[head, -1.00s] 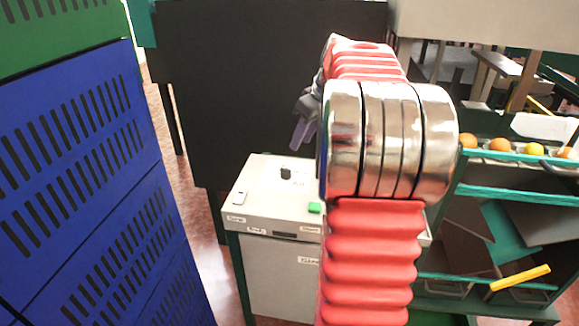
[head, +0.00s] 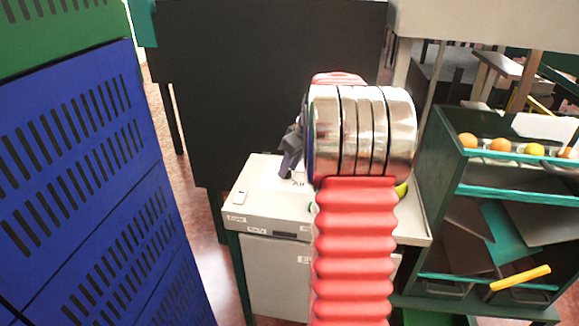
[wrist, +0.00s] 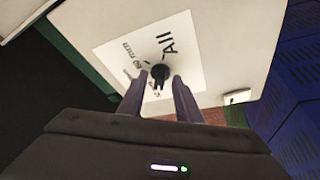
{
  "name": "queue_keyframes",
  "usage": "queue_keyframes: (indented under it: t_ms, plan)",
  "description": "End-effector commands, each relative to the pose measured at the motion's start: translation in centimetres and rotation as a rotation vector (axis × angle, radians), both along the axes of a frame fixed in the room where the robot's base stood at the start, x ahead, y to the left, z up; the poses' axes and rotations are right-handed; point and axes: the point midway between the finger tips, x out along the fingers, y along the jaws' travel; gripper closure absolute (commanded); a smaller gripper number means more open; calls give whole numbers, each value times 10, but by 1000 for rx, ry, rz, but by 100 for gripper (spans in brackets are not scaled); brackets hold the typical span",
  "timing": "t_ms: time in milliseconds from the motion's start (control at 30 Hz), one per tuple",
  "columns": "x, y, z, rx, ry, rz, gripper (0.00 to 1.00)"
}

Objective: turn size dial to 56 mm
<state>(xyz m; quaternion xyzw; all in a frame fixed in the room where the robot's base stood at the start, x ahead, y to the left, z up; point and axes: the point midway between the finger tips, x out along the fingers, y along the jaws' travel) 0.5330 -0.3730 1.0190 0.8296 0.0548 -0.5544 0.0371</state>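The size dial is a small black knob (wrist: 160,72) on a white label plate (wrist: 112,50) in the wrist view. The plate reads "All" and has a millimetre mark, with other marks partly hidden. My gripper (wrist: 161,80) is open, with one finger on each side of the knob near the tips. I cannot tell whether either finger touches it. In the head view my gripper (head: 288,165) is low over the control box top (head: 258,190) and hides the knob. The knob's pointer direction is not clear.
A small white switch (head: 240,198) is at the box's left edge. Blue slatted crates (head: 80,170) stand at left and a dark panel (head: 230,80) behind. A yellow-green thing (head: 401,190) shows beside my arm.

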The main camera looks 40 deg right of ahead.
Motion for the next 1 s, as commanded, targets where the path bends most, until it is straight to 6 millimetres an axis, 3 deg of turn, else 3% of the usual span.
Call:
queue_keyframes:
  t_ms: [267,700,1000]
  plan:
    - [0,0,-1,0,0,-1,69]
    - [0,-1,-1,0,0,-1,99]
    - [0,-1,-1,0,0,-4,100]
